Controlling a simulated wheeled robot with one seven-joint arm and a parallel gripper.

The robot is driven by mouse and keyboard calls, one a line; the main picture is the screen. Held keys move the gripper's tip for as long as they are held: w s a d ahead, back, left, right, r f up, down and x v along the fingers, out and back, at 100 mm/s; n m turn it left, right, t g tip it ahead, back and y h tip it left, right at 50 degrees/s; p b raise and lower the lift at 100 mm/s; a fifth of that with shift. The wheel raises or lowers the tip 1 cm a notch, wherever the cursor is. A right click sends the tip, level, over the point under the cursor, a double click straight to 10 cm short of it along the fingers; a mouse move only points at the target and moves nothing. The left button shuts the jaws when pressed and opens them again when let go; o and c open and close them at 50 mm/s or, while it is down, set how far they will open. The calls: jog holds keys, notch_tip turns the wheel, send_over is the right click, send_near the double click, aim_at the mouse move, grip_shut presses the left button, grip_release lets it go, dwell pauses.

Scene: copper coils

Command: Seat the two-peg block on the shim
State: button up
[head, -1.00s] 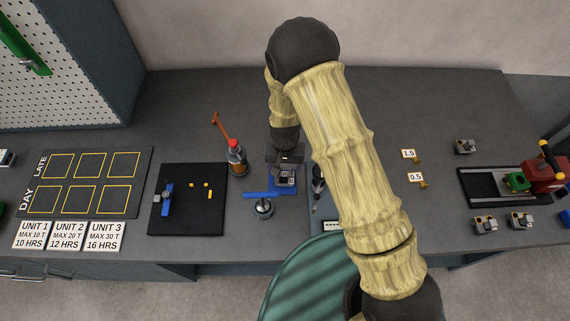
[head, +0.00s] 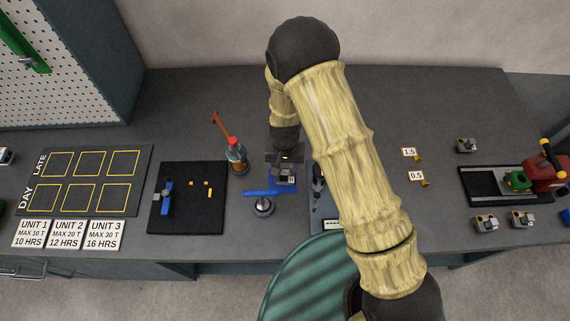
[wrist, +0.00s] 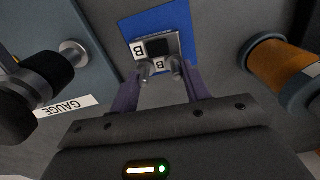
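The two-peg block (wrist: 154,49) is grey with white "B" labels and a dark square. In the wrist view it lies between the ends of my gripper's purple fingers (wrist: 161,78), and two round grey pegs show at its near edge. My gripper (head: 285,160) points down and looks shut on the block, though the finger contact is partly hidden. The block also shows in the head view (head: 288,177), over a blue plate (head: 276,188). The blue plate shows behind it in the wrist view (wrist: 181,17). I cannot make out the shim or any gap under the block.
A blue-handled tool (head: 262,196) stands close in front of the plate. A gauge stand (head: 318,180) is close on the right. A black mat (head: 200,222) lies further left. Bare bench lies between the gauge and "0.5" tag (head: 416,176).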

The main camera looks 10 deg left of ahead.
jog(key=shift+r+p, duration=1.85)
jog(key=shift+r, duration=0.7)
jog(key=shift+c, duration=0.3)
